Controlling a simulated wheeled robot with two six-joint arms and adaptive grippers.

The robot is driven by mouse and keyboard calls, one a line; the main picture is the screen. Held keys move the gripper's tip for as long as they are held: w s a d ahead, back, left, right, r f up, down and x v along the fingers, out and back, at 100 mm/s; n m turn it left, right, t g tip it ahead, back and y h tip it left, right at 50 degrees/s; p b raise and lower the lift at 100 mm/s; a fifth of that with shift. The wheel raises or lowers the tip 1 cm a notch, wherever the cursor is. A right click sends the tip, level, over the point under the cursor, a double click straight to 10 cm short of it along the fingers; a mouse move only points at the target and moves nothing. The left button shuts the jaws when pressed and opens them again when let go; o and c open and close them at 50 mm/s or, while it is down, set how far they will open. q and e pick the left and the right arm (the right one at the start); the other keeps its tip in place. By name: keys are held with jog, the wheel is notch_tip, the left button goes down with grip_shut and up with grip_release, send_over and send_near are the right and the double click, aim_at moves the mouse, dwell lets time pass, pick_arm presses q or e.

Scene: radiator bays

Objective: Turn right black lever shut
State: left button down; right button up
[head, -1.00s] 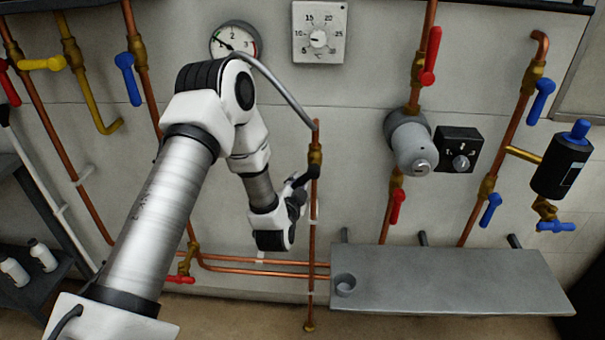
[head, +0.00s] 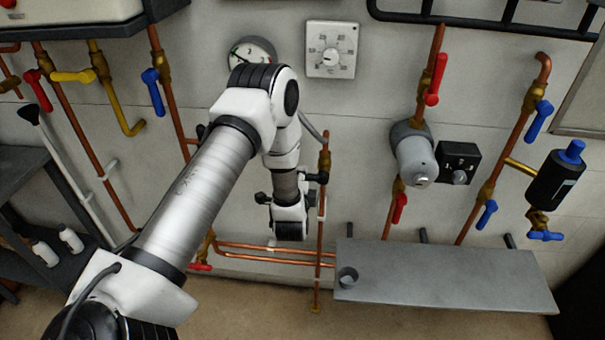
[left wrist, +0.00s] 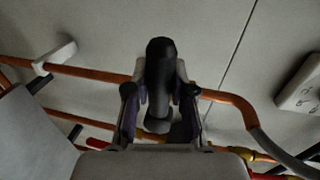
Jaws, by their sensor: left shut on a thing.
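The right black lever (head: 318,177) is on a brass valve (head: 324,160) in the vertical copper pipe right of my arm in the head view. In the left wrist view the lever (left wrist: 160,75) stands between the two fingers and appears to lie across the pipe. My left gripper (left wrist: 159,108) is shut on it. In the head view my left gripper (head: 290,218) is beside that pipe, its fingertips mostly hidden by the hand. My right gripper is not in view.
A grey heater (head: 414,158) and black control box (head: 458,162) are on the wall. A round gauge (head: 250,52) is behind my arm. Blue, red and yellow levers sit on other pipes.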

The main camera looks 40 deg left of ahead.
pick_arm(q)
jog(key=shift+r, duration=0.15)
dwell(0.3)
jog(key=c, duration=1)
grip_release()
jog(key=shift+o, duration=0.2)
jog(key=v, duration=1.2)
jog(key=shift+w, duration=0.1)
